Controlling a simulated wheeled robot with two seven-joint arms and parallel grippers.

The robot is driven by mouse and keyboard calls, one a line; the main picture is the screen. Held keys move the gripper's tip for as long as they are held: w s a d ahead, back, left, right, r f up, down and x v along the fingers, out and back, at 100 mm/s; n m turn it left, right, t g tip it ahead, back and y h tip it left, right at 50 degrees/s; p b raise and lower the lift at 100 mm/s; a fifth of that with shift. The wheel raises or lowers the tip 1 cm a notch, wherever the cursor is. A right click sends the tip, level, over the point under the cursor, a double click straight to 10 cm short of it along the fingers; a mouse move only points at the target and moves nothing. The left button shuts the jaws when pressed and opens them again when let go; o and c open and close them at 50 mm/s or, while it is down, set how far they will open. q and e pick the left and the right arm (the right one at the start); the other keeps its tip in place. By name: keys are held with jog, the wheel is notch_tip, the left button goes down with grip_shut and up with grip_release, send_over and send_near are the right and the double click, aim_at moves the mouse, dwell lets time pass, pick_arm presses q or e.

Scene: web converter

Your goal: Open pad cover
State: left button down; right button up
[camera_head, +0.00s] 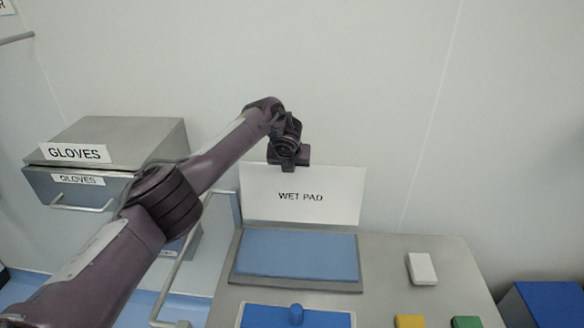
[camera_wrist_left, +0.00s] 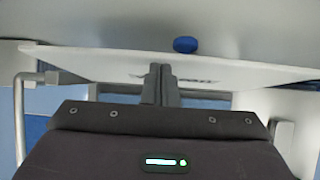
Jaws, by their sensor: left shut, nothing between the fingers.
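A white panel lettered WET PAD (camera_head: 302,205) stands upright behind a light-blue rectangular pad in a grey frame (camera_head: 297,256). In front of it lies a darker blue panel with a round blue knob (camera_head: 296,314), cut off by the lower picture edge. I cannot tell which piece is the pad cover. My left gripper (camera_head: 288,168) is shut and empty, pointing down at the top edge of the white panel. In the left wrist view its fingers (camera_wrist_left: 161,84) overlap the white panel (camera_wrist_left: 100,62); contact is unclear. A blue knob (camera_wrist_left: 186,44) shows beyond. My right gripper is out of view.
A grey GLOVES box (camera_head: 115,135) with a handled drawer is on the left wall. White (camera_head: 421,269), yellow (camera_head: 409,321) and green (camera_head: 466,322) blocks are on the grey counter (camera_head: 390,265). A blue box (camera_head: 548,303) stands lower right. A wall is close behind.

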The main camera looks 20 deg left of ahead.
pick_arm(q)
jog(key=shift+w+a+r, duration=0.1)
jog(key=shift+r, duration=0.2)
